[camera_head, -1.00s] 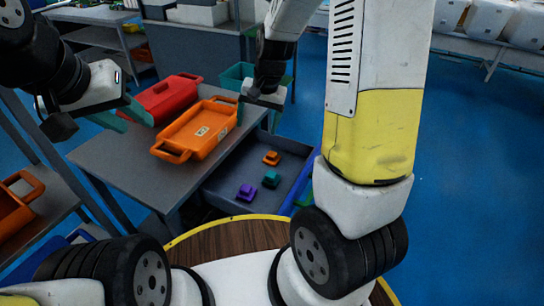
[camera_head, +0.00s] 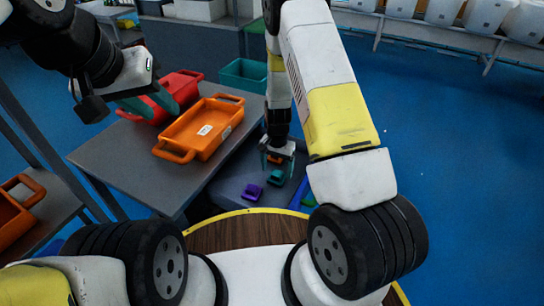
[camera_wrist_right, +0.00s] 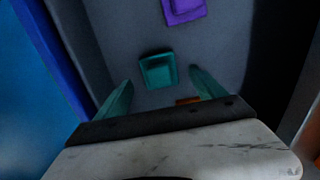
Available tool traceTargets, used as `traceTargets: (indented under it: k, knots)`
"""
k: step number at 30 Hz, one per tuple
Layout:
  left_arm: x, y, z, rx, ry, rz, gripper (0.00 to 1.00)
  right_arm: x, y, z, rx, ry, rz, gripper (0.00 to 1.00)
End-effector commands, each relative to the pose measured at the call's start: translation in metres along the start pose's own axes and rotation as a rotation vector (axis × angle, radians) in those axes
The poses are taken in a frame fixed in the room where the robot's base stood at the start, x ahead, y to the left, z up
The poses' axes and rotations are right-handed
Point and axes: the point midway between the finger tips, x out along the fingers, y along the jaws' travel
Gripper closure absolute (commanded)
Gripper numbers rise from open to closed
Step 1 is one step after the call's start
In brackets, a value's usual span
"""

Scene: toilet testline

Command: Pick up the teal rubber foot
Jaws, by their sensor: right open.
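The teal rubber foot (camera_head: 277,178) lies on the floor of the grey bin in the head view, just in front of my right gripper (camera_head: 278,160). In the right wrist view the teal foot (camera_wrist_right: 158,70) shows between and beyond the tips of my right gripper (camera_wrist_right: 160,76), which is open and empty. No contact with the foot is visible. My left gripper (camera_head: 163,108) hangs over the table by the red tray, its two fingers apart and nothing seen between them.
A purple foot (camera_head: 251,190) lies left of the teal one. An orange foot (camera_wrist_right: 188,100) lies close by, partly hidden by my right gripper. The grey bin (camera_head: 228,187) has walls around them. An orange tray (camera_head: 200,128) and a red tray (camera_head: 180,86) stand on the table (camera_head: 125,160).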

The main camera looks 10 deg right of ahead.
Motion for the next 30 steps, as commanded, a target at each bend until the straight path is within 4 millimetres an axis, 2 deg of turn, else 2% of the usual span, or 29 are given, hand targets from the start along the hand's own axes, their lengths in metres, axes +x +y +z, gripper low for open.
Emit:
traceTargets:
  k: [3,6,14,24,25,30]
  knots:
    - [0.000,0.000,0.000,0.000,0.000,0.000,0.64,0.019,0.001,0.000,0.001,-0.002,0.002,0.20]
    - [0.000,0.000,0.000,0.000,0.000,0.000,0.64,0.027,0.000,0.000,0.001,-0.001,0.001,0.20]
    - [0.000,0.000,0.000,0.000,0.000,0.000,0.64,0.029,0.000,0.000,0.000,0.000,0.000,0.20]
    - [0.000,0.000,0.000,0.000,0.000,0.000,0.64,0.029,0.000,0.000,0.000,0.000,0.000,0.87]
    - [0.000,0.000,0.000,0.000,0.000,0.000,0.64,0.029,0.000,0.000,0.000,0.000,0.000,0.90]
    - [0.000,0.000,0.000,0.000,0.000,0.000,0.64,0.029,0.000,0.000,0.000,0.000,0.000,0.90]
